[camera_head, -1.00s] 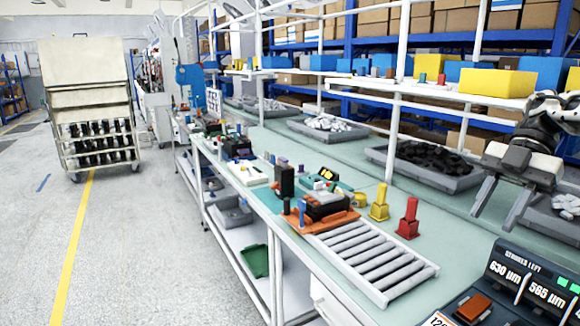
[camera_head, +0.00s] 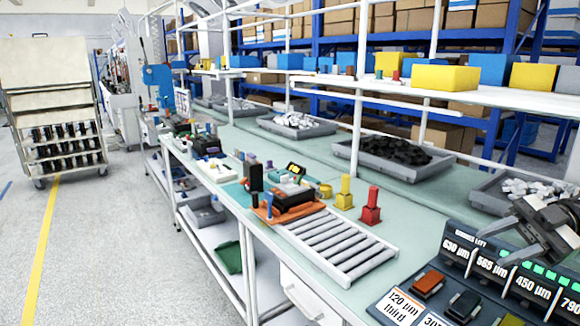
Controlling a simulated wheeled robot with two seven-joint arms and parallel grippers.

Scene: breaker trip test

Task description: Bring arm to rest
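My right gripper (camera_head: 502,242) is at the right edge, in front of the label display. Its two dark fingers point left and stand apart, with nothing seen between them. Part of the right arm is cut off by the picture edge. My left gripper is not in view. A black device on an orange base (camera_head: 292,205) sits on the workbench (camera_head: 385,208), well to the left of the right gripper. A yellow block (camera_head: 344,194) and a red block (camera_head: 370,207) stand upright beside it.
A roller strip (camera_head: 335,243) lies at the bench front. A display panel with thickness labels (camera_head: 500,270) stands close below the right gripper. Grey trays with dark parts (camera_head: 385,165) and light parts (camera_head: 490,200) line the back. A cart (camera_head: 60,110) stands on the floor at left.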

